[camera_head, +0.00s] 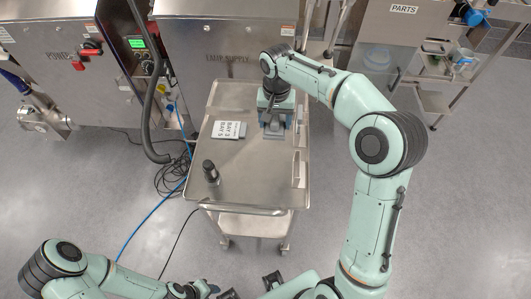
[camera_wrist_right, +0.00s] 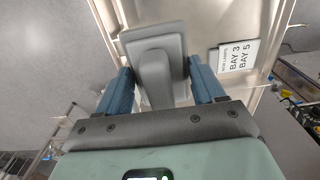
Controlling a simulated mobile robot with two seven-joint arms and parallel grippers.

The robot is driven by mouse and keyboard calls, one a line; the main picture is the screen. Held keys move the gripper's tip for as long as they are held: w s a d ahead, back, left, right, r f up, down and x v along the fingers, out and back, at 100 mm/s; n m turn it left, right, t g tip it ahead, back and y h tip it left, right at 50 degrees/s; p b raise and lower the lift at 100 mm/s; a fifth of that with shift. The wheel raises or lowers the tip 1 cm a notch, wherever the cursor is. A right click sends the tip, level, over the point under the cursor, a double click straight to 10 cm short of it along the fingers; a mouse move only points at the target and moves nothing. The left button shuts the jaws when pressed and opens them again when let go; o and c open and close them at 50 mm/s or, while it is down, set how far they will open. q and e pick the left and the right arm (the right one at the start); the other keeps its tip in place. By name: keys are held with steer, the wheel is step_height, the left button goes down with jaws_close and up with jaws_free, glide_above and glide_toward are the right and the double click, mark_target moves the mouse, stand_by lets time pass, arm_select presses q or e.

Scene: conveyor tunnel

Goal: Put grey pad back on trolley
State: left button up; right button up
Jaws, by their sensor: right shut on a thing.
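The grey pad (camera_head: 274,134) is at the upper right of the steel trolley's top (camera_head: 250,178) in the head view. My right gripper (camera_head: 275,117) reaches down over it. In the right wrist view, the blue fingers of my right gripper (camera_wrist_right: 163,82) are shut on the raised grip of the grey pad (camera_wrist_right: 154,42). The pad is over the trolley surface; I cannot tell whether it touches it. My left gripper (camera_head: 205,289) is low at the bottom edge of the head view, away from the trolley, and its fingers are unclear.
A white "BAY 3 BAY 5" card (camera_head: 229,130) lies left of the pad. A dark cylindrical object (camera_head: 211,172) stands at the trolley's front left. Steel cabinets (camera_head: 215,50) stand behind. Cables (camera_head: 172,178) lie on the floor at left. The trolley's front middle is clear.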

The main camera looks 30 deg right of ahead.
mark_target(273, 156)
arm_select(q)
steer(key=shift+s+f+b, duration=0.5)
steer(key=shift+f+b, duration=0.05)
steer(key=shift+f, duration=0.3)
arm_select(e)
step_height(273, 156, down, 16)
steer(key=shift+f, duration=0.25)
arm_select(q)
steer(key=shift+f, duration=0.1)
arm_select(e)
steer(key=shift+f, duration=0.1)
steer(key=o, duration=1.2)
steer(key=shift+c, duration=0.2)
steer(key=shift+r, duration=0.2)
arm_select(q)
steer(key=shift+w+r+p, duration=0.3)
steer(key=shift+r+p, duration=0.1)
steer(key=shift+r, duration=0.2)
arm_select(e)
step_height(273, 156, up, 12)
steer(key=shift+s+f, duration=0.1)
steer(key=shift+f, duration=0.05)
